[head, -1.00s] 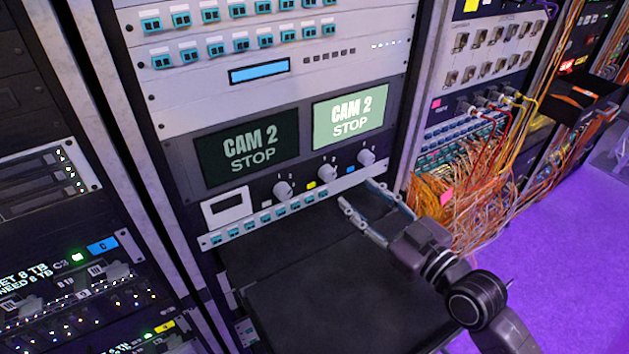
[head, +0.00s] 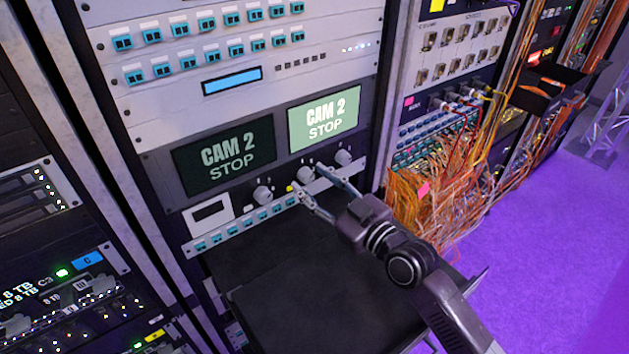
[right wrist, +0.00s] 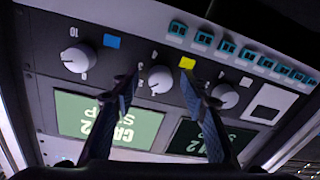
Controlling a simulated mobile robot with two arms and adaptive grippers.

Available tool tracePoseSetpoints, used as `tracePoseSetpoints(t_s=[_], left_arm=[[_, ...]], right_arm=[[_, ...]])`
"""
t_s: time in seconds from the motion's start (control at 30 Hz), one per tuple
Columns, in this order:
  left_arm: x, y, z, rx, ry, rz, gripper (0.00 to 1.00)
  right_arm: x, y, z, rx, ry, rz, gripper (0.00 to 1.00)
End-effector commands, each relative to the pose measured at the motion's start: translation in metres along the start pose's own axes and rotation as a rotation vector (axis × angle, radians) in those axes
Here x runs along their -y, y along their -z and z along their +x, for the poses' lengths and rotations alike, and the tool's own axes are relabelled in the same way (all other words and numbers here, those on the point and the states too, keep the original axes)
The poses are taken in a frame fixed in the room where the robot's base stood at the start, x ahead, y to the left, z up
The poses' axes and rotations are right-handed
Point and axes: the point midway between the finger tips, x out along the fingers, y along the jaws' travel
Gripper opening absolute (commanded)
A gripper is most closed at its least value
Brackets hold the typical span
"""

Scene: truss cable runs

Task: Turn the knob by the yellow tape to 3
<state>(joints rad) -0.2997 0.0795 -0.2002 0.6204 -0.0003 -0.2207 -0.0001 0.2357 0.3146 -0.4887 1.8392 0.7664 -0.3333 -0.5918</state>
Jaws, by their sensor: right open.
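The yellow tape (right wrist: 187,62) is beside the middle one of three round grey-white knobs. This middle knob (right wrist: 160,79) lies between my right gripper's two fingers in the upside-down right wrist view; contact cannot be told. My right gripper (right wrist: 163,84) is open, and in the head view it (head: 310,181) reaches the knob row, its fingers partly hiding the middle knob (head: 305,174). The yellow tape (head: 290,187) shows just beside one fingertip. Small digits stand around the knob, but its exact setting is unclear. My left gripper is not in view.
A second knob (head: 262,194) and a third knob (head: 343,157) flank the middle one closely. Blue tape (right wrist: 112,41) sits by the third. A dark shelf (head: 310,290) juts out below my gripper. Orange cables (head: 425,190) hang at the right.

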Motion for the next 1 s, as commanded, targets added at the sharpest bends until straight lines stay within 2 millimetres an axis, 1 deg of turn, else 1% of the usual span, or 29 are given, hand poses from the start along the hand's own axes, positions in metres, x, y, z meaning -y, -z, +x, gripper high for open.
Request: tracePoseSetpoints(t_s=[0.07,0.43,0.73,0.87,1.0], left_arm=[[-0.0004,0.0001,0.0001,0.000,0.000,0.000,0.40],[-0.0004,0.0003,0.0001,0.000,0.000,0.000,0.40],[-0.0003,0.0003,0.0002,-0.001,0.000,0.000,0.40],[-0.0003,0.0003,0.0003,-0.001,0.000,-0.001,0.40],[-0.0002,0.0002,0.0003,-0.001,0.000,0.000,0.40]], right_arm=[[0.0000,0.0000,0.0000,0.000,0.000,0.000,0.41],[-0.0002,0.0001,-0.0003,0.000,0.000,0.000,0.00],[-0.0001,0.0000,-0.0003,-0.002,-0.001,0.033,0.00],[0.0003,-0.0002,-0.0002,-0.005,-0.001,0.090,0.00],[0.0007,-0.0003,-0.0001,-0.010,-0.002,0.187,0.00]])
